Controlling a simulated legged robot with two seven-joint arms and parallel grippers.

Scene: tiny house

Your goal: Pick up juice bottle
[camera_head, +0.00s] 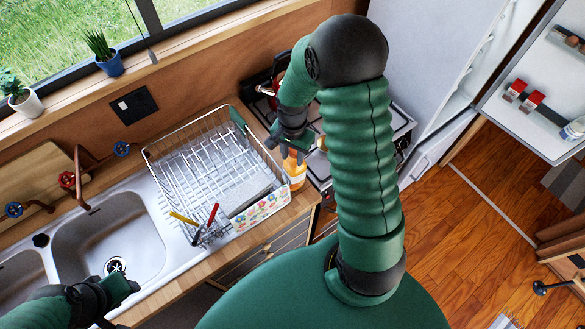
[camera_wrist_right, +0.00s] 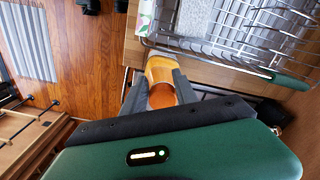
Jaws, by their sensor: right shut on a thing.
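The juice bottle (camera_head: 295,168) is orange and stands on the wooden counter just right of the dish rack in the head view. My right gripper (camera_head: 292,148) reaches down over its top and is shut on it. In the right wrist view the orange bottle (camera_wrist_right: 161,82) sits between the two grey fingers of my right gripper (camera_wrist_right: 160,98). Its upper part is partly hidden by the gripper in the head view. My left gripper (camera_head: 125,286) is at the lower left over the sink edge; its fingers are too unclear to tell open from shut.
The wire dish rack (camera_head: 205,160) stands close left of the bottle, with a floral-patterned item (camera_head: 259,209) and utensils at its front. The stove (camera_head: 395,125) is right of the bottle, behind my right arm. The sink (camera_head: 110,240) is at left. An open fridge (camera_head: 430,60) stands at upper right.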

